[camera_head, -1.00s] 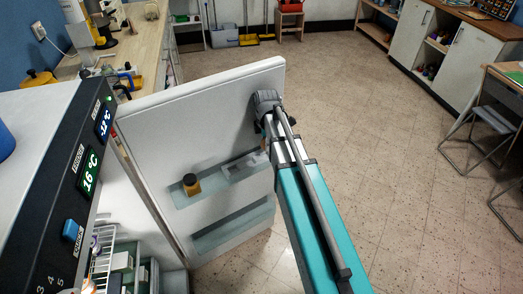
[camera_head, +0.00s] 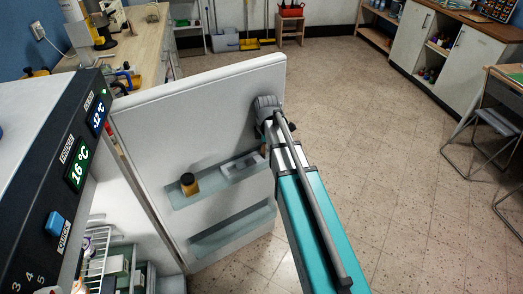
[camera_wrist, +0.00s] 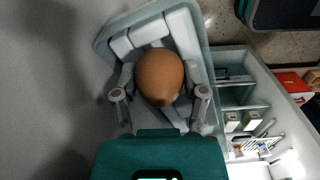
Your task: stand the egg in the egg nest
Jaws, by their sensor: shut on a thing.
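The brown egg (camera_wrist: 160,77) is between the two fingers of my gripper (camera_wrist: 160,82) in the wrist view. The gripper is shut on it. Behind the egg is the white egg nest (camera_wrist: 182,28), with pale blocks, in the door's upper bin. The nest also shows in the head view (camera_head: 254,162), beside my arm. The egg hides the middle of the nest, so I cannot tell whether they touch. In the head view my arm reaches to the open fridge door (camera_head: 200,115), and the egg and fingertips are hidden.
A small amber jar with a dark lid (camera_head: 189,184) stands in the upper door bin, left of the nest. A lower door bin (camera_head: 235,231) is below. The fridge body (camera_head: 45,170) is close at left. The floor right of my arm is clear.

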